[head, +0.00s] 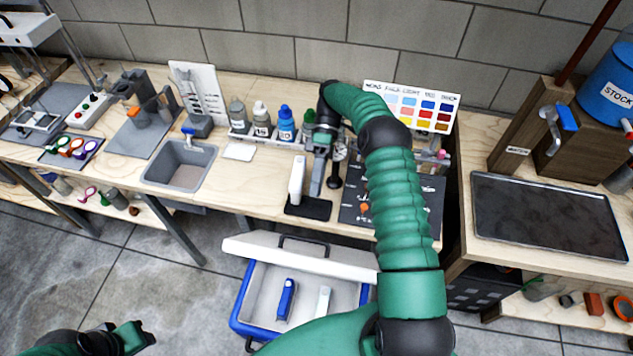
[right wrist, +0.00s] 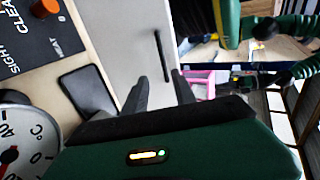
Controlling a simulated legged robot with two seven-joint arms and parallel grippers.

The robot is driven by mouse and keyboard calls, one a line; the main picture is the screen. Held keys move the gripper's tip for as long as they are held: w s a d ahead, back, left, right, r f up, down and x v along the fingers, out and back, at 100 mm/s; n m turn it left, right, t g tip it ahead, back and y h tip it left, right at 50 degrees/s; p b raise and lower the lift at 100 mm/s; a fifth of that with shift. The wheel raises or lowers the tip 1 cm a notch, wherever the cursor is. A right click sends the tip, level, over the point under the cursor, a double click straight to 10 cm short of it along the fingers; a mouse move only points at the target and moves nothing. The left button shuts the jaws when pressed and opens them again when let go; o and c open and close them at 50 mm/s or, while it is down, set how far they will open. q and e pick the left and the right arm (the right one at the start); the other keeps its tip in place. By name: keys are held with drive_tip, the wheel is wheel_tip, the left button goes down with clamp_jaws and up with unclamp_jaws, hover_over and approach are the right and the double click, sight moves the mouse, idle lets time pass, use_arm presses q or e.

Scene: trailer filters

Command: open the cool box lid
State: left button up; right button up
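The cool box (head: 238,318) is blue with a pale inside and stands on the floor in front of the bench. Its white lid (head: 330,264) is raised along the bench side, with the inside in view. A black handle (head: 305,242) shows on the lid. The lid (right wrist: 130,35) and handle (right wrist: 163,57) also show in the right wrist view, beyond the fingers. My right gripper (head: 307,188) is open and empty above the bench's front edge, apart from the lid. Its fingers (right wrist: 160,92) stand apart. My left gripper (head: 135,336) is low at the left; its finger opening is unclear.
A blue item (head: 286,299) and a white item (head: 323,303) lie in the box. A dark pad (head: 309,209) lies on the bench near my right gripper. A sink (head: 180,165) and several bottles stand farther left and back.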

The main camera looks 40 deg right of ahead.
use_arm(q)
drive_tip(key=shift+r, duration=0.55)
use_arm(e)
drive_tip(key=shift+w+d+r, duration=0.25)
drive_tip(key=shift+d+r, duration=0.1)
drive_tip(key=shift+r, duration=0.1)
drive_tip(key=shift+c, duration=0.2)
